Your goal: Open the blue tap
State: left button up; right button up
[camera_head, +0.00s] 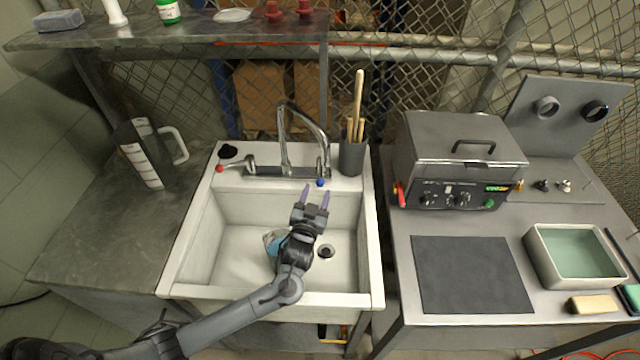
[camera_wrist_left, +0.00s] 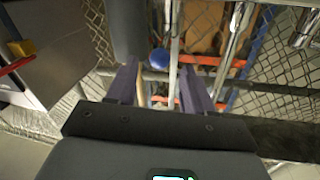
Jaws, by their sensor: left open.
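The blue tap (camera_head: 320,183) is a small blue knob at the right end of the metal faucet (camera_head: 285,140) on the back rim of the white sink (camera_head: 176,262). My left gripper (camera_head: 316,191) is over the sink, with its two purple fingers pointing at the back rim, just in front of the blue knob. The gripper is open and empty. In the left wrist view, the blue knob (camera_wrist_left: 158,59) appears between and just beyond the open fingertips (camera_wrist_left: 160,74). I cannot tell whether a finger touches it. My right gripper is not in view.
A red knob (camera_head: 220,169) marks the faucet's left end. A dark cup of wooden-handled tools (camera_head: 352,158) stands right behind the blue knob. A grey heater box (camera_head: 460,140) stands farther right.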

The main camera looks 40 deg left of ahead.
aim_at(320, 182)
pick_arm(q)
jog(key=shift+b+x, duration=0.3)
jog(key=shift+x, duration=2.3)
grip_shut()
